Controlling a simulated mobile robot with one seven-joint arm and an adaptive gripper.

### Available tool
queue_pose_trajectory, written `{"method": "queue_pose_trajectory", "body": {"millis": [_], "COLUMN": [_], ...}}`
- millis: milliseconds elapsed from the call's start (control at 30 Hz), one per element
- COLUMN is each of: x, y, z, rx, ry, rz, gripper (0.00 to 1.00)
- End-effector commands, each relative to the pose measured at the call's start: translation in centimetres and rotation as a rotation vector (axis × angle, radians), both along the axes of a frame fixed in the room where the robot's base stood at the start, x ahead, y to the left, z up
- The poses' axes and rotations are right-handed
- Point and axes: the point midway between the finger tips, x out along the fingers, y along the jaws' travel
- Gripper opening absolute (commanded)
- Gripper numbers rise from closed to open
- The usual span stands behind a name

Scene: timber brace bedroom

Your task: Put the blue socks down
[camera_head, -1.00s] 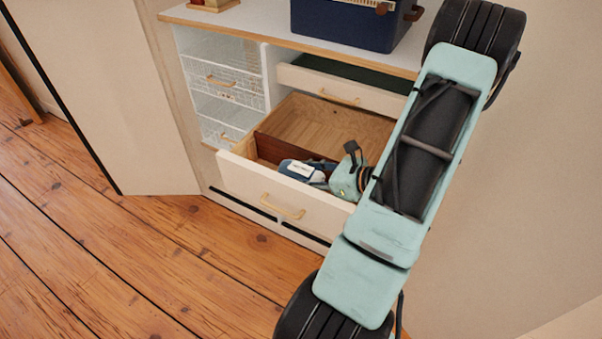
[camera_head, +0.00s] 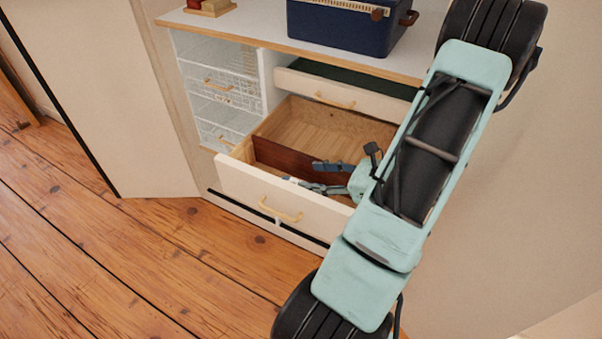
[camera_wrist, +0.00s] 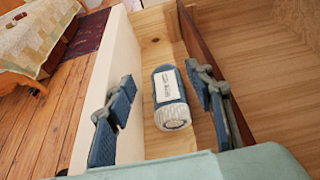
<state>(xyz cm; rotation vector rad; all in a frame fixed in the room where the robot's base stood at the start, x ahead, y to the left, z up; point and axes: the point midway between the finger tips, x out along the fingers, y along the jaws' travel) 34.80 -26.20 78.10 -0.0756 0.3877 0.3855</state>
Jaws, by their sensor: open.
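The blue socks (camera_wrist: 171,97) are a rolled blue bundle with a white label and a pale ribbed end. They lie on the wooden floor of the open drawer (camera_head: 258,192), in the narrow front compartment between the drawer front and a dark brown divider (camera_head: 285,160). In the head view I cannot make them out behind the drawer front. My gripper (camera_head: 326,176) is open over this compartment. In the wrist view its fingers (camera_wrist: 162,110) stand on both sides of the socks, with gaps to each.
The larger compartment (camera_head: 325,125) behind the divider looks empty. A shallower drawer (camera_head: 335,92) above is partly open. White wire baskets (camera_head: 218,90) are at the left. A dark blue case (camera_head: 340,25) stands on the cabinet top. The wooden floor in front is clear.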

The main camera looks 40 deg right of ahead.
Motion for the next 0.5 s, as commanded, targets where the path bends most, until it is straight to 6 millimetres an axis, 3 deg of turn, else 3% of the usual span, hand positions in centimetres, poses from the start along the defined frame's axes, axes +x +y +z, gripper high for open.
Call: {"method": "queue_pose_trajectory", "body": {"millis": [200, 500], "x": [-3.8, -5.5], "y": [-1.6, -2.3], "z": [1.8, 2.5], "rx": [-0.001, -0.001], "ry": [0.001, 0.000], "rz": [-0.002, 0.000], "gripper": [0.49, 0.49]}}
